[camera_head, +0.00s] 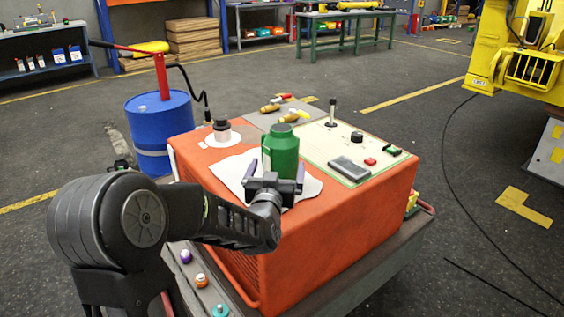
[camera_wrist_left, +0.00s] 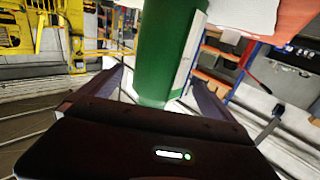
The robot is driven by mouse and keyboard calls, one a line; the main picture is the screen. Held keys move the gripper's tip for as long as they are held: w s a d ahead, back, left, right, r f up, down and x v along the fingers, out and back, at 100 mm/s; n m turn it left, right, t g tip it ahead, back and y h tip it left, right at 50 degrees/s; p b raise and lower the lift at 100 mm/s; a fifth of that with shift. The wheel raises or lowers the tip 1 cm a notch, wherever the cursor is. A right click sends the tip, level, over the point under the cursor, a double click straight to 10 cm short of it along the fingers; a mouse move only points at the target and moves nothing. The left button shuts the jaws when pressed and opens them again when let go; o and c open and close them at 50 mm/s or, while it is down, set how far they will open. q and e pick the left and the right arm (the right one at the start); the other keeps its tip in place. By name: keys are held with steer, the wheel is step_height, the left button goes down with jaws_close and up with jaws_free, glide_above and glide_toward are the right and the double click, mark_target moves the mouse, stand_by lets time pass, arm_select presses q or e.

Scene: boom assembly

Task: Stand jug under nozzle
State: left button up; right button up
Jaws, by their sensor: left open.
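The green jug (camera_head: 281,150) stands upright on a white cloth (camera_head: 233,172) on top of the orange cabinet (camera_head: 330,222). My left gripper (camera_head: 276,176) is at the near side of the jug, low on its body, with its fingers open to either side of it. In the left wrist view the jug (camera_wrist_left: 168,50) shows between the spread fingers (camera_wrist_left: 158,92), with gaps visible. The black nozzle (camera_head: 207,114) hangs from the hose of the blue drum (camera_head: 160,132), left of the jug and near the cabinet's far left edge. My right gripper is out of view.
A black-capped part on a white disc (camera_head: 222,132) stands between nozzle and jug. A control panel (camera_head: 350,150) with a lever and knob lies to the right. Small tools (camera_head: 285,108) lie on a grey mat behind. Small coloured items (camera_head: 201,281) lie along the front ledge.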

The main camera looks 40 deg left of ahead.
mark_target(282, 127)
arm_select(q)
steer(key=shift+x, duration=1.1)
steer(key=shift+x, duration=2.65)
steer(key=shift+r, duration=0.1)
steer(key=c, duration=1.6)
step_height(282, 127, up, 10)
steer(key=shift+r+p, duration=0.1)
steer(key=shift+p, duration=0.85)
steer(key=shift+c, duration=0.2)
